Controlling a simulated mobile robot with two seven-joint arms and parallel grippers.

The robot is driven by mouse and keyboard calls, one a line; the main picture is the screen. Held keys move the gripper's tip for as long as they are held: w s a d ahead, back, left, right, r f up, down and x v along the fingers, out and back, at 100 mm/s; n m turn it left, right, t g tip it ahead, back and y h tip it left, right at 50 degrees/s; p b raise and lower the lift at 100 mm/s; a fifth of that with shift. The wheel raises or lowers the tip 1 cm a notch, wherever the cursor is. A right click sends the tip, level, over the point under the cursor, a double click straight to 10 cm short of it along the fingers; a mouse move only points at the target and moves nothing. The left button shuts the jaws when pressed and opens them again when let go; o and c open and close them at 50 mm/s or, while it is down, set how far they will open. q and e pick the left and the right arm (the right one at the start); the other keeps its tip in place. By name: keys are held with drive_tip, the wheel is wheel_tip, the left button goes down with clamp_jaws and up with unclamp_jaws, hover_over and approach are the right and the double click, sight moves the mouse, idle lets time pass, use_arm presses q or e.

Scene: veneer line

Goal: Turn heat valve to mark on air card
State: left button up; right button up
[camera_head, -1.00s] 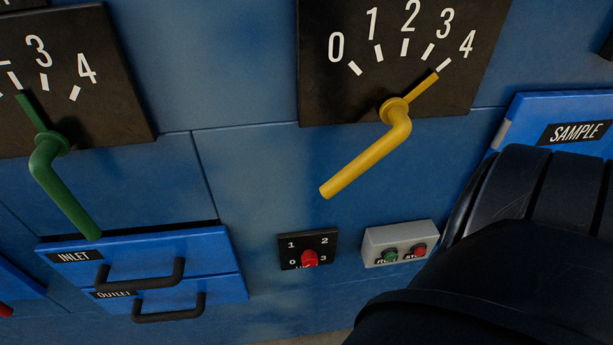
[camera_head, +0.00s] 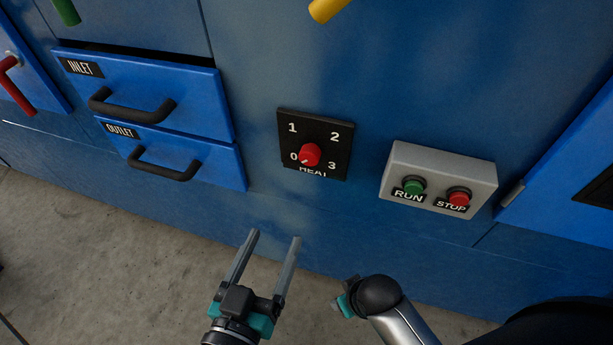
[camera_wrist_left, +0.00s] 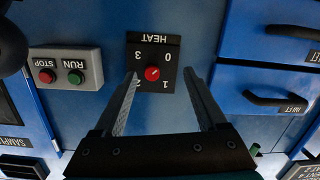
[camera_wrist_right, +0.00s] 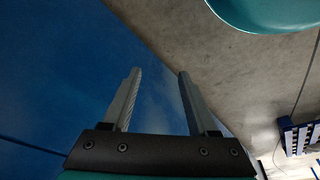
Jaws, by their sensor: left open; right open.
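The red HEAT knob (camera_head: 311,155) sits on a black plate (camera_head: 331,134) marked 0 to 3, its white pointer towards the 0. It also shows upside down in the left wrist view (camera_wrist_left: 152,73), between my left fingertips in the picture. My left gripper (camera_head: 275,236) is open and empty, below and apart from the plate in the head view. My right gripper is open and empty in the right wrist view (camera_wrist_right: 159,72), facing blue panel and floor; in the head view it is mostly hidden by its own arm.
Right of the knob is a grey box (camera_head: 440,165) with RUN and STOP buttons. To the left are INLET (camera_head: 190,85) and OUTLET (camera_head: 215,160) drawers with black handles. Tips of a green lever (camera_head: 66,12) and a yellow lever (camera_head: 326,9) show at the top.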

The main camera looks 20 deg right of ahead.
sight(308, 159)
use_arm(q)
wheel_tip(308, 159, up, 4)
drive_tip(key=d+t+h+b, duration=0.1)
drive_tip(key=b+x, duration=0.3)
drive_tip(key=x, duration=1)
drive_tip(key=shift+d+r, duration=0.1)
drive_tip(key=shift+d, duration=0.15)
drive_tip(key=shift+w+d, duration=0.3)
drive_tip(key=shift+w, duration=0.15)
use_arm(e)
wheel_tip(308, 159, up, 8)
drive_tip(key=w+t, duration=0.1)
drive_tip(key=shift+w, duration=0.25)
use_arm(q)
clamp_jaws()
